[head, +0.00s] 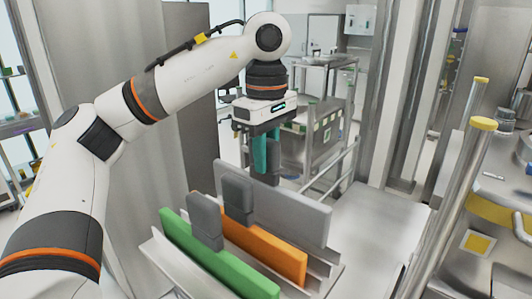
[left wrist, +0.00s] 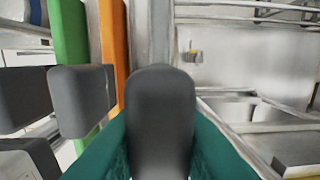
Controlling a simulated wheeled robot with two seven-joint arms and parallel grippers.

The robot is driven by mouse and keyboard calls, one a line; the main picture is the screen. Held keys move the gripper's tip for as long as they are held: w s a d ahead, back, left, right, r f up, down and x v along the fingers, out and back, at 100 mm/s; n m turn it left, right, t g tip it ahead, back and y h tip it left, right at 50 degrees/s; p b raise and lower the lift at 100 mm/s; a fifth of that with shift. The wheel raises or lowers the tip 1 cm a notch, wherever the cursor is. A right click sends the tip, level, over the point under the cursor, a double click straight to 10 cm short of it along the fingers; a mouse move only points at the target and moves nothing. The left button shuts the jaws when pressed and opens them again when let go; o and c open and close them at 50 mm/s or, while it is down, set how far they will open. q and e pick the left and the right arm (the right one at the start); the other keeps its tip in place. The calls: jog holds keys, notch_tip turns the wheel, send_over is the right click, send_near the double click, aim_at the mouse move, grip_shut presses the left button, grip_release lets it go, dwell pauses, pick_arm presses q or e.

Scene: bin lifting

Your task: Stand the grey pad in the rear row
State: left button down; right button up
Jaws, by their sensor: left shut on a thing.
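The grey pad (head: 285,198) is upright at the rear of the metal rack (head: 160,252), behind the orange pad (head: 265,248) and the green pad (head: 215,262). My left gripper (head: 267,160) is shut on the grey pad's dark handle. In the left wrist view the handle (left wrist: 160,110) sits between the teal fingers, with the grey pad (left wrist: 160,35) beyond it. The grey pad's lower edge is hidden behind the orange pad, so I cannot tell whether it rests in the rear row or hangs slightly above. My right gripper is not in view.
The orange pad's handle (head: 238,198) and the green pad's handle (head: 204,220) stand close in front of the grey pad. A pale surface (head: 370,235) right of the rack is clear. Yellow-capped posts (head: 481,123) stand at the right.

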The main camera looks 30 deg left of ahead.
aim_at(266, 182)
pick_arm(q)
jog(key=shift+f, duration=0.25)
jog(key=shift+f+b, duration=0.85)
jog(key=shift+f, duration=0.2)
jog(key=shift+f+b, duration=0.6)
jog(key=shift+f, duration=0.2)
jog(key=c, duration=1.2)
grip_release()
jog(key=shift+o, duration=0.2)
